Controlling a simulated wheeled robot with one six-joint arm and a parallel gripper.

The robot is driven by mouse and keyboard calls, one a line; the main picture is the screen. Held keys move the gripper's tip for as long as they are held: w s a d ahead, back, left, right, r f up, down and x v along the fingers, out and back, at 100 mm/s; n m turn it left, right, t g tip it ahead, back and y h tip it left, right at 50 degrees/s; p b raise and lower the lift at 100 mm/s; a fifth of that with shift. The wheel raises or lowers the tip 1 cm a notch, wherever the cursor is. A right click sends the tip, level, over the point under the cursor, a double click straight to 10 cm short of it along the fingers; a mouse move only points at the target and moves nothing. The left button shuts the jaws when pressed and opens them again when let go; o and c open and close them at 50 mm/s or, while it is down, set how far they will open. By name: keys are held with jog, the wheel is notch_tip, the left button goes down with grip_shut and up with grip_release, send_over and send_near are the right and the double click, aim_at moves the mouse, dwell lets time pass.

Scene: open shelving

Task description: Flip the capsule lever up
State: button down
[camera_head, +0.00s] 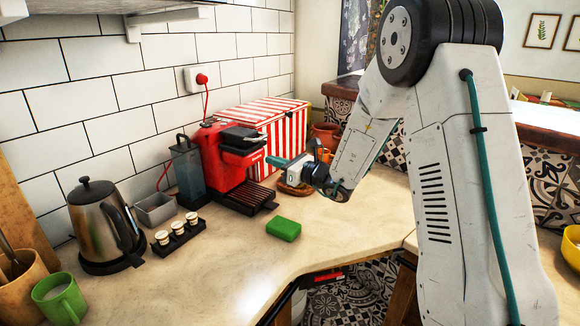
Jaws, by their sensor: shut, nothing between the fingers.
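The red capsule coffee machine (222,160) stands on the counter against the tiled wall. The black lever (243,137) is at the top of the machine; at this size I cannot tell its exact angle. I cannot tell whether the fingertips touch the machine.
A red-and-white striped box (284,132) stands behind the machine. A rack of capsules (178,236), a grey bin (155,209) and a kettle (97,222) are to the left. The front counter middle is clear.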

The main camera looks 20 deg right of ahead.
aim_at(245, 137)
jog(key=r, duration=0.1)
jog(key=w+r, duration=0.1)
jog(key=a+r, duration=0.1)
jog(key=r, duration=0.1)
jog(key=shift+w, duration=0.25)
